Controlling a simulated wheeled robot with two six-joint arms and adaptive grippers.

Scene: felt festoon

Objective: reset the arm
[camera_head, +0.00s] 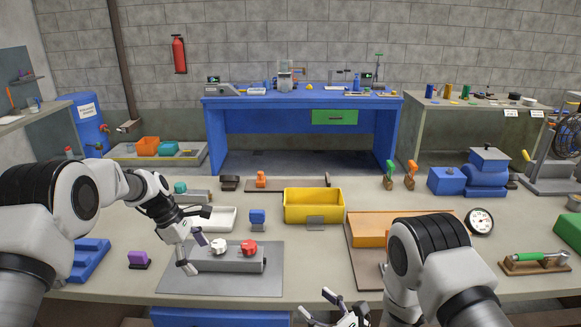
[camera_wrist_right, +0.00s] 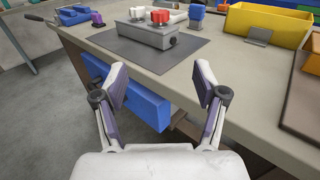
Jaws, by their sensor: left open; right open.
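My left gripper (camera_head: 189,254) is open and points down over the grey mat (camera_head: 180,284), just left of the white knob. It holds nothing that I can see. My right gripper (camera_head: 334,308) is open at the bottom edge of the head view, in front of the table's front edge. In the right wrist view my right gripper (camera_wrist_right: 160,88) has its fingers wide apart with nothing between them. A grey box (camera_head: 233,261) with a white knob (camera_head: 218,246) and a red knob (camera_head: 249,247) sits on the mat.
A yellow bin (camera_head: 314,206), a blue holder (camera_head: 257,217), a white tray (camera_head: 213,219) and a purple block (camera_head: 138,259) stand on the table. An orange block (camera_head: 370,233) is right of the bin. A gauge (camera_head: 480,221) and a green-handled tool (camera_head: 535,259) are far right.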

